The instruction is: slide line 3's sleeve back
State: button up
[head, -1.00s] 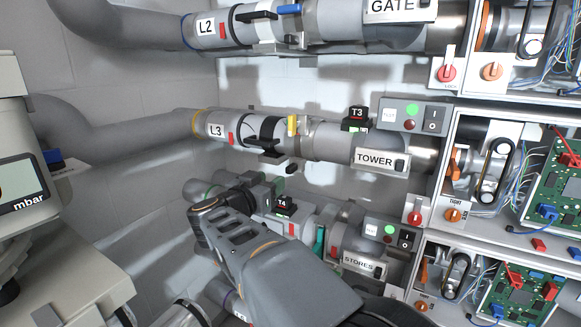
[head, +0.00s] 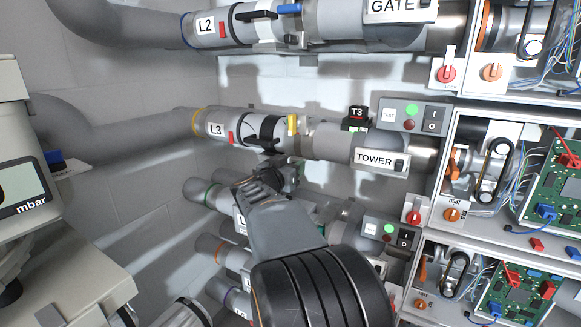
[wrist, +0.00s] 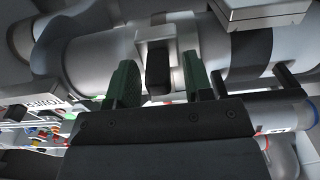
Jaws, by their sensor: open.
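Line 3 is the grey pipe with the L3 label (head: 216,129) and a yellow ring, in the middle of the head view. Its sleeve carries a black handle (head: 266,129) and a red mark beside it. A yellow tab (head: 292,125) stands just right of the handle. My gripper (head: 272,170) is just below the sleeve and hides its underside. In the wrist view my gripper (wrist: 158,84) is open, its two green-padded fingers on either side of a black block (wrist: 158,68) on a grey bracket. I see small gaps beside the block; contact is not clear.
The L2 pipe (head: 205,27) runs above. Lower pipes lie beneath, partly hidden by my arm. The TOWER plate (head: 374,158), T3 tag (head: 357,113) and switch box (head: 413,115) sit to the right, before the circuit-board bays. A mbar gauge (head: 22,187) stands at left.

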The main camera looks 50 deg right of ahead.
grip_shut()
dwell(0.3)
jog(key=s, duration=0.2)
jog(key=s+d+p, duration=0.1)
jog(key=s, duration=0.2)
jog(key=shift+d+f, duration=0.1)
grip_release()
jog(key=shift+s, duration=0.15)
